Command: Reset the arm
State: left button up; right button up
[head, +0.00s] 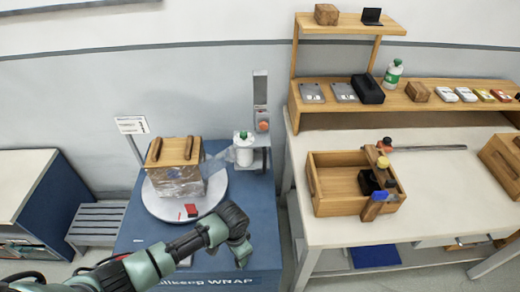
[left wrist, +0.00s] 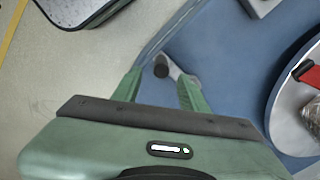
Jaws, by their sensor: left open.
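My left arm (head: 185,245) reaches in over the front of the blue wrapping machine. Its left gripper (head: 243,254) points down near the front right of the blue top, and its fingers are hard to make out there. In the left wrist view the left gripper (left wrist: 160,92) is open. A small grey lever with a dark knob (left wrist: 162,71) shows beyond and between the fingers, near the blue edge. I cannot tell whether they touch it. My right gripper is out of view.
A white table (head: 440,190) with a wooden box (head: 335,199) is at right, a grey step (head: 95,222) at left.

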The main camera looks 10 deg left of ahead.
pick_arm(q)
jog(key=s+d+r+n+t+h, duration=0.2)
jog(key=s+d+r, duration=0.4)
jog(key=s+r, duration=0.15)
jog(key=s+a+r+n+t+y, duration=0.2)
jog(key=s+a+r+n, duration=0.2)
jog(key=s+a+r, duration=0.6)
notch_tip(320, 180, down, 29)
jog(key=g+b, duration=0.2)
jog(key=b, duration=0.1)
jog(key=s+a+f+g+b, duration=0.1)
jog(key=s+a+f+b, duration=0.1)
jog(key=s+f, duration=1.5)
notch_tip(320, 180, down, 2)
jog(key=shift+a+f+b, duration=0.25)
jog(key=shift+a+b, duration=0.15)
jog(key=shift+a, duration=0.45)
